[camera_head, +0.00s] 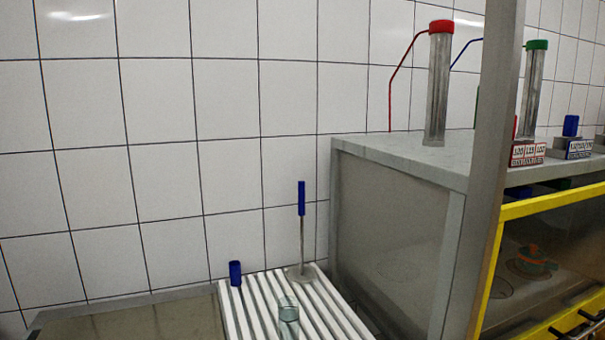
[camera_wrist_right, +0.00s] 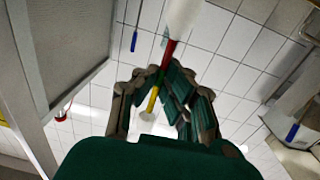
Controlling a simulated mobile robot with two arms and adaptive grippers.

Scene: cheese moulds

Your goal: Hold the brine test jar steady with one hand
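A clear glass jar (camera_head: 289,316), which looks like the brine test jar, stands upright on the white slatted rack (camera_head: 228,312) at the bottom of the head view. Its lower part is cut off by the frame edge. No gripper touches it in view. My right gripper (camera_wrist_right: 158,76) shows only in its wrist view. Its fingers close around a thin stem with red and yellow bands (camera_wrist_right: 166,53). The stem joins a pale, wide bulb (camera_wrist_right: 183,15) at the top of that view. My left gripper is not in view.
A blue cylinder (camera_head: 235,273) and an upright blue-handled tool (camera_head: 301,198) stand at the rack's back. A grey cabinet (camera_head: 385,225) rises close on the right, with a red-capped tube (camera_head: 438,85) and a green-capped tube (camera_head: 532,90) above. Left of the rack, the counter is clear.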

